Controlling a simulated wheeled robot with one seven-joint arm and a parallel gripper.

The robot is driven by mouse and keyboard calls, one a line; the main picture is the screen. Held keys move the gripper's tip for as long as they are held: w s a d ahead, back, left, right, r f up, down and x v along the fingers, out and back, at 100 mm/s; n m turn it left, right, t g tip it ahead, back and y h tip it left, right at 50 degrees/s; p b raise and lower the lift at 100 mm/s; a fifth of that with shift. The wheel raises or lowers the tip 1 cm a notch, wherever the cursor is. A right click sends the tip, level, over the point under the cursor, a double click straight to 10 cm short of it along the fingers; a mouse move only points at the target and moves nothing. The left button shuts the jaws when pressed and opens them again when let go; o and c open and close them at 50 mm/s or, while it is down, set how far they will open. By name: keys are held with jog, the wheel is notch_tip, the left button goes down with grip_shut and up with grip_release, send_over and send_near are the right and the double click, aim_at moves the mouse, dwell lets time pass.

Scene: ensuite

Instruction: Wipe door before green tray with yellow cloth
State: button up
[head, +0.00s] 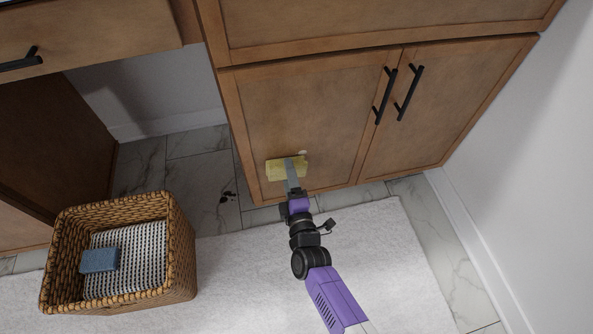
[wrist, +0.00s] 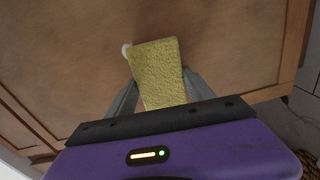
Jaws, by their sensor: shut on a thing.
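My gripper (head: 291,183) is shut on the yellow cloth (head: 274,169), which looks like a flat textured pad. The cloth is at the lower part of the left cabinet door (head: 300,110), and it looks to be against the wood or very close to it. In the wrist view the cloth (wrist: 157,65) stands out between the grey fingers, with the brown door (wrist: 225,45) behind it. I see no green tray.
A wicker basket (head: 180,250) with a striped cloth and a blue sponge (head: 99,260) stands at the left. Dark specks (head: 227,197) lie on the tiles. The right door (head: 440,100) has a black handle beside the left door's. A white wall (head: 540,170) bounds the right.

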aim_at(283, 167)
jog(key=shift+s+a+r, duration=0.15)
jog(key=shift+a, duration=0.4)
jog(key=shift+r+p, duration=0.1)
jog(key=shift+p, duration=0.2)
jog(key=shift+w+d+r+p, duration=0.2)
jog(key=shift+w+d+r, duration=0.15)
jog(key=shift+d, duration=0.6)
jog(key=shift+w+d+r+p, duration=0.2)
jog(key=shift+d+r, duration=0.2)
jog(key=shift+d, duration=0.6)
jog(key=shift+w+d+r+p, duration=0.15)
jog(key=shift+w+d+r, duration=0.2)
jog(key=shift+d, duration=0.6)
jog(key=shift+w+d+r, duration=0.15)
jog(key=shift+d+r, duration=0.05)
jog(key=shift+d, duration=0.65)
jog(key=shift+s+a+p, duration=0.2)
jog(key=shift+s+a, duration=0.1)
jog(key=shift+a, duration=0.65)
jog(key=shift+s+a+p, duration=0.15)
jog(key=shift+s+a, duration=0.1)
jog(key=shift+a, duration=0.65)
jog(key=shift+s+a+p, duration=0.2)
jog(key=shift+a+p, duration=0.15)
jog(key=shift+a, duration=0.65)
jog(key=shift+s+a+p, duration=0.15)
jog(key=shift+a+p, duration=0.15)
jog(key=shift+a, duration=0.65)
jog(key=shift+r, duration=0.1)
